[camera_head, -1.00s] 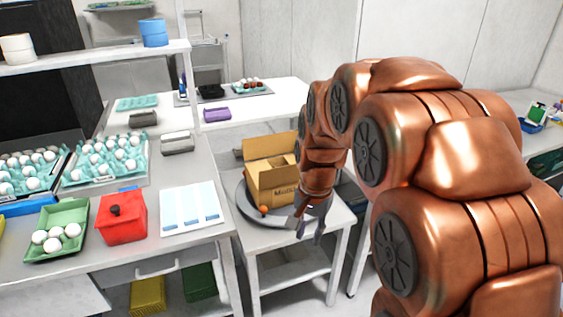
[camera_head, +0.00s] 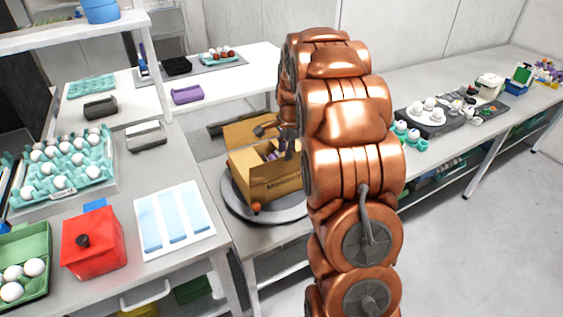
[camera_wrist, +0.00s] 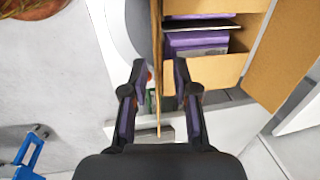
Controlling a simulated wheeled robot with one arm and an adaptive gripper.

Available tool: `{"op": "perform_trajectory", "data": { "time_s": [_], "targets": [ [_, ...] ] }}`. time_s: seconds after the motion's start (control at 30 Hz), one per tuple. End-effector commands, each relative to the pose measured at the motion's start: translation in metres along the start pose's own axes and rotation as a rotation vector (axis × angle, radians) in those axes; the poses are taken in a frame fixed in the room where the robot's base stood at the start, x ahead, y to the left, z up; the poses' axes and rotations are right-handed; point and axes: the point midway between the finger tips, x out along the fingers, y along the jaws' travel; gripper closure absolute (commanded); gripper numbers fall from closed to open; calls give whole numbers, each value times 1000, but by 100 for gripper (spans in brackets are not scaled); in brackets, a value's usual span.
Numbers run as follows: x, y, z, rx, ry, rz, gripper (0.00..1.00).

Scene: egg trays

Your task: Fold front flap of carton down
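The brown cardboard carton (camera_head: 270,187) stands on a grey round turntable (camera_head: 240,212), with a tall flap (camera_head: 248,132) standing at its back. Purple items show inside it, and also in the wrist view (camera_wrist: 195,42). My gripper (camera_head: 286,150) is at the carton's right side, near its top, partly hidden by my arm. In the wrist view my gripper (camera_wrist: 158,70) has its fingers apart. A thin cardboard edge (camera_wrist: 159,100) runs between them; contact cannot be told. Another flap (camera_wrist: 284,55) angles outward at the right. Which flap is the front one is unclear.
A small orange ball (camera_head: 256,207) lies by the carton's front corner. A red box (camera_head: 92,243), a white-and-blue tray (camera_head: 206,235) and egg trays (camera_head: 103,187) are on the left table. A bench (camera_head: 455,150) with several items runs along the right.

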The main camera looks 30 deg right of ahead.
Motion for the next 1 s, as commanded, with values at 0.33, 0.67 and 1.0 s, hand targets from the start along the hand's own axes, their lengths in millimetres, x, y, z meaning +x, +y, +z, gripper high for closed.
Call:
{"op": "perform_trajectory", "data": {
  "time_s": [0.33,0.67,1.0],
  "targets": [
    [41,4,-11,19,1,2,71],
    [70,4,-10,16,2,1,71],
    [71,4,-9,14,3,0,83]
  ]
}}
